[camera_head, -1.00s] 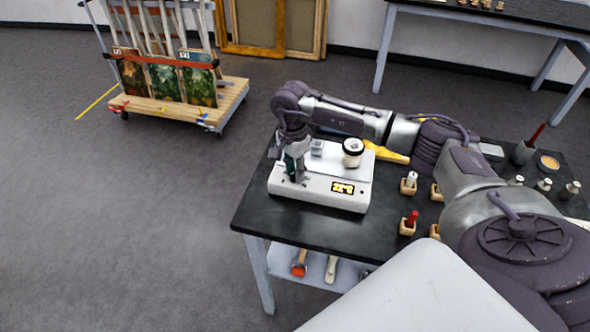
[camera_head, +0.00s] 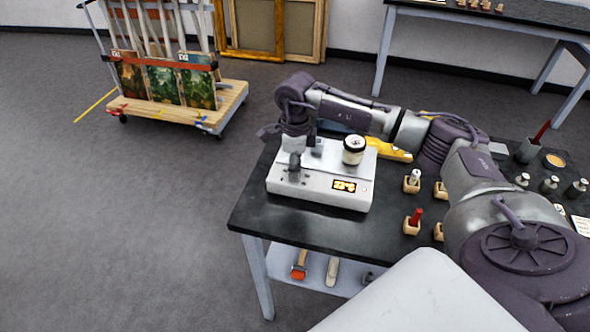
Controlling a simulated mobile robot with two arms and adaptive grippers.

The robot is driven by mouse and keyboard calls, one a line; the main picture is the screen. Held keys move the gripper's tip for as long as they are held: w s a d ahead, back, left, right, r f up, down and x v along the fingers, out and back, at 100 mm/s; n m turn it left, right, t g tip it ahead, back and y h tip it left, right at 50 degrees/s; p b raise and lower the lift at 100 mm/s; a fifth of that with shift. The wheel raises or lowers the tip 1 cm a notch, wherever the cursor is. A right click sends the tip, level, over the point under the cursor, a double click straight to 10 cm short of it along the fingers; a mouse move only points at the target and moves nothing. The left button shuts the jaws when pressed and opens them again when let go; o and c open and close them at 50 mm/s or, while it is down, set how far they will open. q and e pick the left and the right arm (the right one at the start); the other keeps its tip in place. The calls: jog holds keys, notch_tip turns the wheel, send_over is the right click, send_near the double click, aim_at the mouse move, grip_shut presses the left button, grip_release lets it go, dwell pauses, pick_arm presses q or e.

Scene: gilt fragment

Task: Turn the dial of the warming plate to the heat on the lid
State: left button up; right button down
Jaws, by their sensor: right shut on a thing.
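The warming plate (camera_head: 320,191) is a white box with a lit amber display (camera_head: 344,186), on the near left part of the black table. The display's digits are too small to read surely. A small jar (camera_head: 353,156) with a dark band and a pale lid (camera_head: 354,143) stands on its top; any writing on the lid is unreadable. My right gripper (camera_head: 294,170) points down at the plate's front left and is shut on the dial, which its fingers mostly hide. My left gripper is not in view.
A grey block (camera_head: 317,148) sits on the plate. A yellow object (camera_head: 394,152) lies behind it. Small wooden holders, one with a red-topped item (camera_head: 413,220), stand right of the plate under my arm. A cart of paintings (camera_head: 178,105) stands on the floor at the back left.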

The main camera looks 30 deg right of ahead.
jog(key=m+b, duration=0.1)
jog(key=m, duration=0.5)
jog(key=shift+m, duration=0.3)
jog(key=m, duration=0.3)
jog(key=shift+r+m+t, duration=0.1)
jog(key=shift+m+t, duration=0.2)
jog(key=m, duration=0.3)
jog(key=shift+m+b, duration=0.3)
jog(key=shift+b, duration=0.05)
jog(key=m, duration=0.3)
jog(key=shift+a+m+t, duration=0.1)
jog(key=shift+m+t, duration=0.2)
jog(key=m, duration=0.3)
jog(key=shift+m, duration=0.3)
jog(key=m, duration=0.3)
jog(key=shift+m, duration=0.3)
jog(key=shift+m+h, duration=0.3)
jog(key=shift+m, duration=1.6)
